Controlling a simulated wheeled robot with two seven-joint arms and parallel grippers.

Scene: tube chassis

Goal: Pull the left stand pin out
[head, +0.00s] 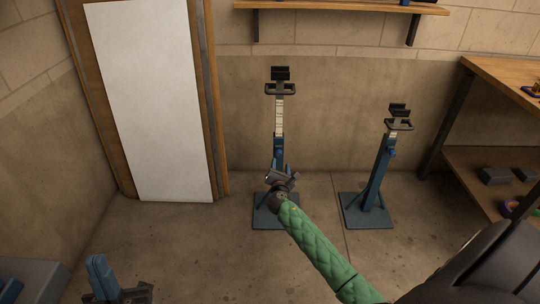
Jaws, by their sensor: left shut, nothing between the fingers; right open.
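The left stand (279,115) stands upright on a blue base plate, with a dark cradle on top and a pale marked inner post. My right gripper (270,178), on the arm with the green quilted sleeve, is open in front of its lower blue post. It covers the spot where a pin could be, so I cannot make out the left stand's pin or any contact. My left gripper (128,293) shows only as a dark part at the lower left edge, shut and empty, far from the stand.
The right stand (378,170) has a blue knob (393,153) on its post. A white panel (150,100) is at the back left, a shelf (340,6) above, a wooden bench (500,78) at right. A blue part (100,276) is at lower left. The middle-left floor is clear.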

